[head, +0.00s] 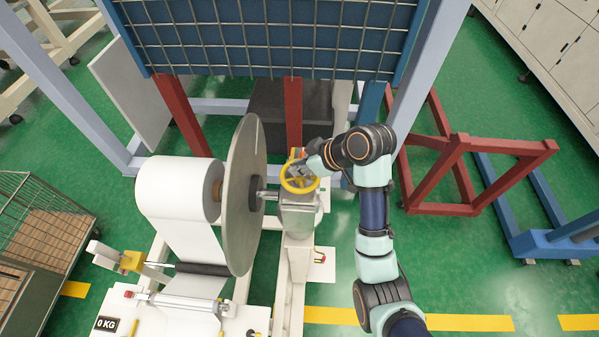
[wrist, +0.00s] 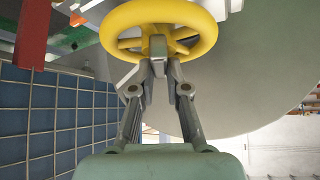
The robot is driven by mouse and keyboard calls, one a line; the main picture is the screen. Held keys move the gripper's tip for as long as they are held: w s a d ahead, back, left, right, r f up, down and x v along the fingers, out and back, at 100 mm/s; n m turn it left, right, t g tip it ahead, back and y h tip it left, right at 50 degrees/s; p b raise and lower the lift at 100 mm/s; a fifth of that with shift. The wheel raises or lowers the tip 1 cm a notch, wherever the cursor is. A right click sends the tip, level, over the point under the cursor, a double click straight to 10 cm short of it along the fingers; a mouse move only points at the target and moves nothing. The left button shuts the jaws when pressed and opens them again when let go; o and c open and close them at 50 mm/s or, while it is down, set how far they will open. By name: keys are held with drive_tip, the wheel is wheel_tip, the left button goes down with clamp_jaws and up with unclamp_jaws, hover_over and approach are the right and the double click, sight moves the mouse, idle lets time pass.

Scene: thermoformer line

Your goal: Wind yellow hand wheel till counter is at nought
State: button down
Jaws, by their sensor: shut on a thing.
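The yellow hand wheel (head: 299,191) sits on top of the pale post right of the large grey disc in the head view. In the wrist view the wheel (wrist: 160,12) fills the top middle, with its rim and spokes showing. In the head view my gripper (head: 297,169) reaches the wheel from the upper right.
The large grey disc (head: 242,200) and a white roll (head: 178,190) stand left of the wheel. A blue frame with wire mesh (head: 270,35) is behind. A red stand (head: 440,190) is at the right. Green floor is open at the lower right.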

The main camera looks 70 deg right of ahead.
idle(0.5)
drive_tip(key=shift+d+r+n+y+p, duration=0.15)
drive_tip(key=shift+n+y+p, duration=0.2)
drive_tip(key=shift+n+y, duration=0.35)
drive_tip(key=n+y, duration=0.2)
drive_tip(key=n, duration=0.1)
drive_tip(key=shift+n, duration=0.3)
drive_tip(key=c, duration=1.1)
unclamp_jaws()
